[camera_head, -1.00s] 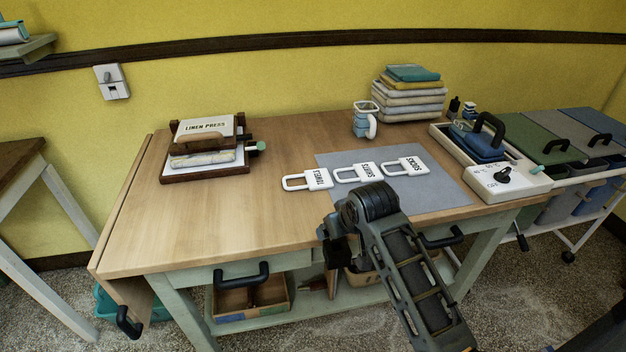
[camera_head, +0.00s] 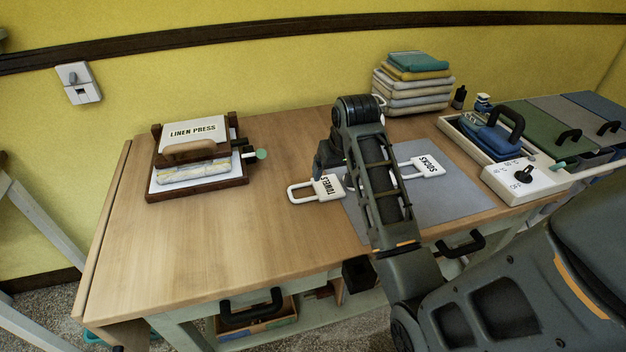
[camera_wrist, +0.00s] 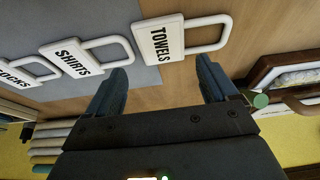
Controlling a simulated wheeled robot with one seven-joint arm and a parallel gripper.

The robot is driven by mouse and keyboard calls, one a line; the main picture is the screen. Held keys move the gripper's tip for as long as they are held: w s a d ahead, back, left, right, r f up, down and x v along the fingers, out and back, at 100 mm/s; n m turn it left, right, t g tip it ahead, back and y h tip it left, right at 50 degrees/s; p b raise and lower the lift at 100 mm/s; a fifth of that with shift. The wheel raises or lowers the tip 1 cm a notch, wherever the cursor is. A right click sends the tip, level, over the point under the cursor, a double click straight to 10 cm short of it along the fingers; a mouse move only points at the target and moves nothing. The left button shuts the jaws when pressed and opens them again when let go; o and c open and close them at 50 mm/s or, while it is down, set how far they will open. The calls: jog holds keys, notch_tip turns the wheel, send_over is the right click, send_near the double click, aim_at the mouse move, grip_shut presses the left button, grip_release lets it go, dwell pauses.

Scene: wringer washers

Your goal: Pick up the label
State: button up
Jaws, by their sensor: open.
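Three white padlock-shaped labels lie on the table. The TOWELS label (camera_head: 328,188) lies left of my forearm, at the left edge of the grey mat (camera_head: 455,200). The SOCKS label (camera_head: 430,167) lies on the mat to the right. The SHIRTS label is hidden behind my arm there, but shows in the wrist view (camera_wrist: 72,58). That view also shows the TOWELS label (camera_wrist: 158,42) just beyond and between the fingertips, and the SOCKS label (camera_wrist: 15,76) at the left. My gripper (camera_wrist: 162,66) is open and empty above the table; in the head view the arm partly hides it.
A linen press (camera_head: 200,160) stands at the table's left back. A stack of folded cloths (camera_head: 410,85) is at the back. A control box (camera_head: 522,180) and a tray with a blue iron-like tool (camera_head: 497,138) are at the right. The table's left front is clear.

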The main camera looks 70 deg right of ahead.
aim_at(328, 186)
jog(key=shift+w+d+f, duration=0.2)
jog(key=shift+f, duration=0.1)
jog(key=shift+p+x, duration=0.55)
jog(key=shift+x, duration=3)
jog(key=shift+a, duration=0.2)
jog(key=shift+c, duration=0.4)
jog(key=c, duration=0.6)
